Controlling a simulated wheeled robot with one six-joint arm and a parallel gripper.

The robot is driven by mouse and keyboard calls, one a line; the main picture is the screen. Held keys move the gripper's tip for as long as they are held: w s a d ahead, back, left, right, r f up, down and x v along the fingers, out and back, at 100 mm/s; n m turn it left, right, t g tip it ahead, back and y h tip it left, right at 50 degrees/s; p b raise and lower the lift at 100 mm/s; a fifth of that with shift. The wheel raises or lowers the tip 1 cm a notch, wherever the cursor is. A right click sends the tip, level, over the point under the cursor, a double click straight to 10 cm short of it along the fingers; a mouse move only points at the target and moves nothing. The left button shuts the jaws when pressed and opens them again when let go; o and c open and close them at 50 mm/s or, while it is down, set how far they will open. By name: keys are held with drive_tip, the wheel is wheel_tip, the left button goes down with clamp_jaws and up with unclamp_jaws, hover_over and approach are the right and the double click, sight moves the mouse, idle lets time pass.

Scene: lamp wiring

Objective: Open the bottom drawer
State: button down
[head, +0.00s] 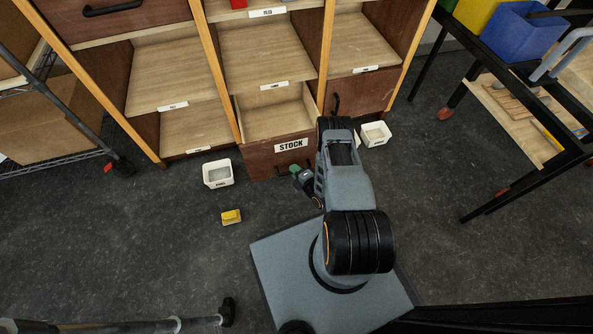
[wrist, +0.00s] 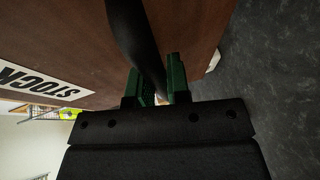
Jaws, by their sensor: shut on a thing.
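The bottom drawer (head: 262,163) has a dark brown front with a white STOCK label (head: 291,145). It stands pulled out of the cabinet, and its light wooden inside (head: 275,117) shows and looks empty. In the wrist view the brown front (wrist: 75,45) fills the upper part, with the label (wrist: 40,82) at the left. My gripper (head: 297,170) is at the drawer front, just below the label. In the wrist view its green fingers (wrist: 160,88) are shut on the black drawer handle (wrist: 132,35). My arm hides the right part of the drawer in the head view.
A white bin (head: 217,173) and a small yellow item (head: 231,217) lie on the floor left of the drawer. Another white bin (head: 375,134) is to the right. A black-framed table (head: 515,120) stands at right, a wire rack (head: 60,160) at left. The floor in front is mostly clear.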

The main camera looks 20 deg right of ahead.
sight(288, 161)
drive_tip(key=shift+s, duration=0.15)
drive_tip(key=c, duration=1.1)
unclamp_jaws()
drive_tip(key=shift+r, duration=0.35)
wheel_tip(288, 161, up, 2)
drive_tip(key=shift+r+p, duration=0.25)
drive_tip(key=shift+p, duration=0.65)
drive_tip(key=o, duration=0.7)
drive_tip(key=s+r+p, duration=0.2)
drive_tip(key=r, duration=0.1)
drive_tip(key=shift+r, duration=0.2)
drive_tip(key=s+r+p, duration=0.2)
drive_tip(key=s+r, duration=0.1)
drive_tip(key=shift+a+r, duration=0.2)
drive_tip(key=shift+r, duration=0.1)
drive_tip(key=shift+c, duration=1)
drive_tip(key=s+r+p, duration=0.1)
drive_tip(key=s, duration=0.2)
drive_tip(key=s+r, duration=0.1)
drive_tip(key=s, duration=0.2)
drive_tip(key=s+a+p, duration=0.1)
drive_tip(key=s, duration=0.2)
drive_tip(key=shift+r+p, duration=0.3)
drive_tip(key=shift+r, duration=0.1)
drive_tip(key=c, duration=0.5)
